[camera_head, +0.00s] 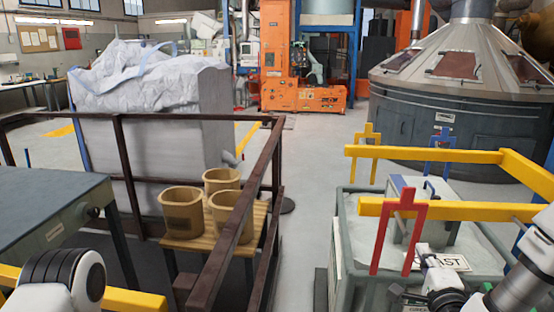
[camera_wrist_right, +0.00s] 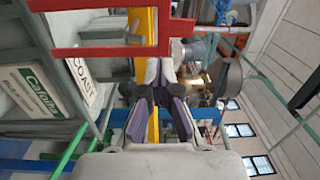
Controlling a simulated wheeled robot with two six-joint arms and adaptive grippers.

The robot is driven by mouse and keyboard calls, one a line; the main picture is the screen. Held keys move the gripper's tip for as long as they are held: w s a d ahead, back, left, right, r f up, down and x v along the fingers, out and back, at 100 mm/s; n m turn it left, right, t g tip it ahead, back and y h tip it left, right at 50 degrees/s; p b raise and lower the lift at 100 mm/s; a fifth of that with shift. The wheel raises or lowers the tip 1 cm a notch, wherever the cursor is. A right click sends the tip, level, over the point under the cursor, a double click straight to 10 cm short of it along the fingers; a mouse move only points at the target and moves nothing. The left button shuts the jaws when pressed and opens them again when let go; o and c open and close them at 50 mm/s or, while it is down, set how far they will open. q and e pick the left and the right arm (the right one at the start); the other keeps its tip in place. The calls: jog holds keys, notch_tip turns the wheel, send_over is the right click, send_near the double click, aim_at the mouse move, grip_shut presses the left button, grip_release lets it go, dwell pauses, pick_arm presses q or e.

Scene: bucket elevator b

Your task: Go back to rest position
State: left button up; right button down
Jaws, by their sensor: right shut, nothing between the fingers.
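My right gripper (camera_head: 424,252) is shut and empty, just to the right of the red bracket (camera_head: 405,206) in the head view. In the right wrist view its fingers (camera_wrist_right: 163,80) with purple pads are together, close to the red bracket (camera_wrist_right: 100,52). I cannot tell whether they touch it. The red bracket hangs upright on the yellow rail (camera_head: 460,211). My left arm shows only a black and white joint at the lower left of the head view; its gripper is out of the picture.
A grey bin (camera_head: 343,240) with pale material stands below the rail. A blue bracket (camera_head: 441,148) and a yellow bracket (camera_head: 369,142) are farther back. Buckets (camera_head: 182,210) stand on a wooden stand behind a dark railing (camera_head: 250,190). The middle floor (camera_head: 310,180) is clear.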

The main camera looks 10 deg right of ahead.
jog(key=s+a+f+n+g+y, duration=0.1)
jog(key=s+a+f+n+g, duration=0.25)
jog(key=f, duration=0.55)
jog(key=s+a+f+n+g+y, duration=0.2)
jog(key=s+a+f, duration=0.15)
jog(key=f, duration=0.45)
jog(key=s+a+f+n+g+y, duration=0.1)
jog(key=s+a+f+n+g, duration=0.2)
jog(key=f, duration=0.6)
jog(key=s+a+f+n+g, duration=0.1)
jog(key=s+f+n+g, duration=0.4)
jog(key=s, duration=0.5)
jog(key=s+a+f+n+g, duration=0.1)
jog(key=s+f+n+g, duration=0.3)
jog(key=s, duration=0.6)
jog(key=shift+f+n+g, duration=0.35)
jog(key=shift+n, duration=0.7)
jog(key=shift+r, duration=0.1)
